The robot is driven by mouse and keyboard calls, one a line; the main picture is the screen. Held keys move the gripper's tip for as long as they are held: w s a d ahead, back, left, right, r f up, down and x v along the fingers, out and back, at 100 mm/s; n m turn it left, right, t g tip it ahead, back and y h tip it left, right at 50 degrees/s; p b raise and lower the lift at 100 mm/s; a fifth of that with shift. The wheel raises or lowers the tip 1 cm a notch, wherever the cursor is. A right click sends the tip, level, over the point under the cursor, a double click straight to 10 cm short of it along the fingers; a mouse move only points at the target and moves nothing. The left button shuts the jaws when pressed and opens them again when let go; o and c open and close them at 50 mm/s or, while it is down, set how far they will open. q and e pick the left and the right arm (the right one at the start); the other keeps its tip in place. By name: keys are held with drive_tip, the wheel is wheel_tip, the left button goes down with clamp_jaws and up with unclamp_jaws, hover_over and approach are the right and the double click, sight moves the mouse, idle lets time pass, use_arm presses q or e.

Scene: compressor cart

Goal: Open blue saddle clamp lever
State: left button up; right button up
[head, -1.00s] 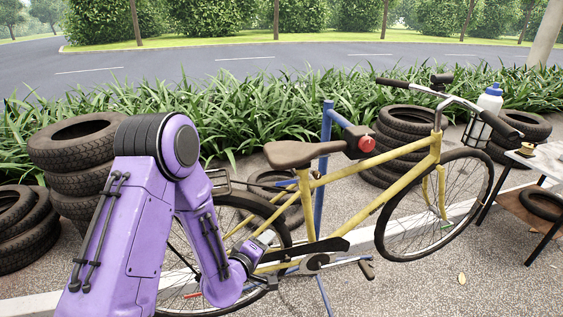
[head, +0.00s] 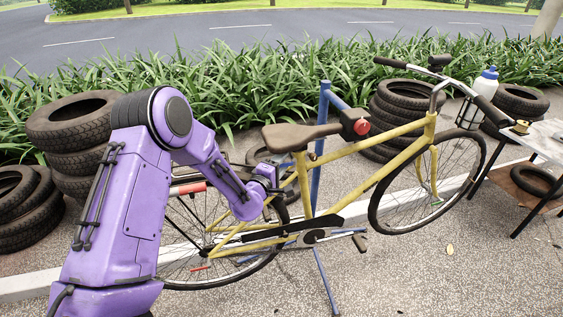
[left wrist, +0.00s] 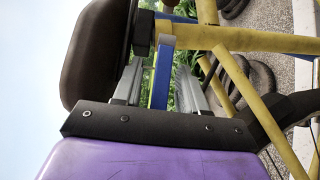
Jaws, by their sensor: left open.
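The blue saddle clamp lever (left wrist: 161,80) shows in the left wrist view as a flat blue bar below the saddle (left wrist: 95,52), pointing towards my palm. My left gripper (left wrist: 159,68) is open, with one grey finger on each side of the lever. Gaps show between lever and fingers, and I see no grip on it. In the head view my left gripper (head: 276,182) is just behind the yellow seat tube, under the brown saddle (head: 297,136). I cannot make out the lever there. My right gripper is not in view.
The yellow bicycle (head: 390,165) hangs on a blue stand (head: 323,125) with a red-knobbed clamp (head: 361,127). Tyre stacks stand at left (head: 75,125) and behind (head: 402,105). A table (head: 545,138) is at right. Open pavement lies in front.

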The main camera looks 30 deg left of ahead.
use_arm(q)
clamp_jaws()
